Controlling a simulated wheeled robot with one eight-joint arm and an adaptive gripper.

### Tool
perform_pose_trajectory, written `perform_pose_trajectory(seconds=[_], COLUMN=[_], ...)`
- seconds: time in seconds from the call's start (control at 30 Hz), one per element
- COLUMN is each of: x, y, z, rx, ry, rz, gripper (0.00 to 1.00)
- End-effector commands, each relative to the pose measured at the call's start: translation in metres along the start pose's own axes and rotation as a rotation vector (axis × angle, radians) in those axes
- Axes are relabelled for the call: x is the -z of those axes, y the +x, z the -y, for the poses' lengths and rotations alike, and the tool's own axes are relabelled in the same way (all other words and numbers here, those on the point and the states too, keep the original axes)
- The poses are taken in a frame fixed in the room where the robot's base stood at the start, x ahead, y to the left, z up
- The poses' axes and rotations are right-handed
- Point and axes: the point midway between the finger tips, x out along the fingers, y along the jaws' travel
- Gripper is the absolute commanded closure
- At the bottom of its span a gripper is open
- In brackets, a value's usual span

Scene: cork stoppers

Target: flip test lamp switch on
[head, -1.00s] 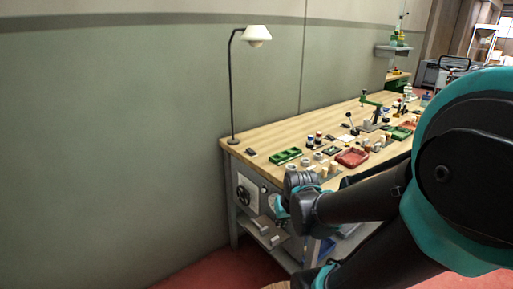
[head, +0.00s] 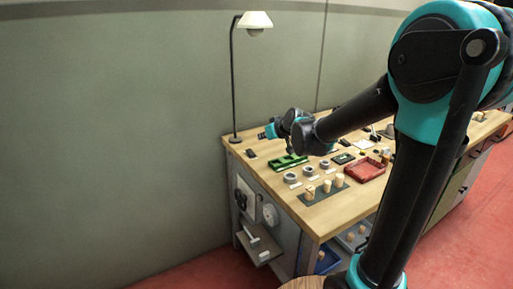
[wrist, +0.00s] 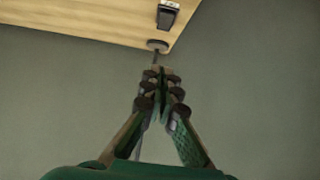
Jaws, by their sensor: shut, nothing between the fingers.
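The lamp (head: 233,85) stands at the back left corner of the workbench, with a thin dark post and a cream shade. A small dark switch block (head: 250,153) lies on the bench top beside the lamp's foot. In the wrist view the switch (wrist: 167,15) is black with a pale part and sits at the top, just past the lamp's round base (wrist: 157,45). My gripper (head: 264,134) is above the bench near the lamp post, apart from the switch. In the wrist view its fingers (wrist: 160,70) are together and empty, partly covering the lamp post.
A green tray (head: 288,163), grey rings, several corks on a dark mat (head: 322,193) and a red tray (head: 364,169) occupy the bench top (head: 345,208). The wall (head: 120,120) stands close behind the lamp. Gauges and a small shelf are on the bench's end.

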Motion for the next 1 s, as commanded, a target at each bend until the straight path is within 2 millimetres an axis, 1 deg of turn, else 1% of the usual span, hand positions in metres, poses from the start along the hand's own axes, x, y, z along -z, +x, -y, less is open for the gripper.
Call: perform_pose_trajectory(seconds=[0.23, 0.37, 0.47, 1.0], x=[-0.001, 0.0, 0.0, -0.003], y=[0.002, 0.011, 0.024, 0.104], z=[0.0, 0.0, 0.0, 0.0], rx=[0.0, 0.0, 0.001, 0.0], ry=[0.001, 0.0, -0.001, 0.0], rz=[0.001, 0.001, 0.001, 0.002], gripper=[1.0, 1.0, 1.0, 1.0])
